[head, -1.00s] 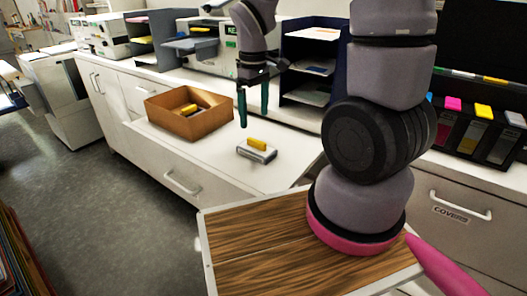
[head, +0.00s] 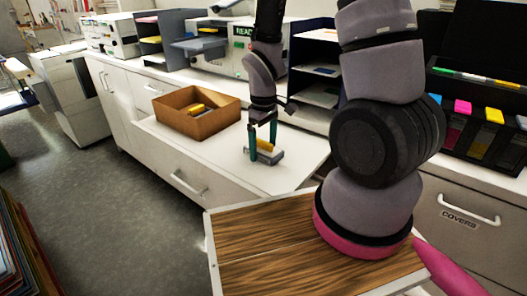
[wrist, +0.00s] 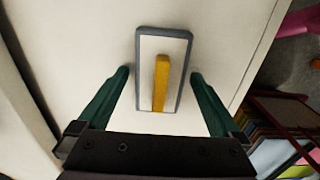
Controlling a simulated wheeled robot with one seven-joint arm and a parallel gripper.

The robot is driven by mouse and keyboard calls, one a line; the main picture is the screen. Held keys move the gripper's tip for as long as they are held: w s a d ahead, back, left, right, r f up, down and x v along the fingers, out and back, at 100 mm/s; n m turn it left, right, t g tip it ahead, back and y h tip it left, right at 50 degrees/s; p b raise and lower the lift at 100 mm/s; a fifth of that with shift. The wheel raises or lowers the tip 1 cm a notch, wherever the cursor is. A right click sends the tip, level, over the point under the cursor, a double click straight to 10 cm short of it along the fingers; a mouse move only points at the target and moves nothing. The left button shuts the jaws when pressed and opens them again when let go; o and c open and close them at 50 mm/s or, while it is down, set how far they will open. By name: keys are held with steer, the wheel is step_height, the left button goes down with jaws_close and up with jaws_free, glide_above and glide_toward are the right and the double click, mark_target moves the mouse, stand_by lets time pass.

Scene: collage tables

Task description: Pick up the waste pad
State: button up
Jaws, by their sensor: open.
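The waste pad (head: 268,157) is a flat white block with a grey rim and a yellow bar on top. It lies on the white counter below my gripper (head: 262,146). In the wrist view the waste pad (wrist: 148,60) sits between the two green fingers of my gripper (wrist: 160,76), its yellow bar running lengthwise between them. The fingers are open, one on each side, with a gap to the pad on both sides. I cannot tell exactly how high the fingertips are above the counter. The fingers hide part of the pad in the head view.
A brown open box (head: 205,126) with yellow-topped items inside stands to the left on the counter (head: 215,160). A dark shelf unit (head: 310,65) and a machine with a green READY display (head: 232,56) stand behind. The counter's front edge is close to the pad.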

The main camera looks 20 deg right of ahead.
steer(key=shift+c, duration=0.3)
steer(key=c, duration=1.3)
steer(key=shift+r, duration=0.15)
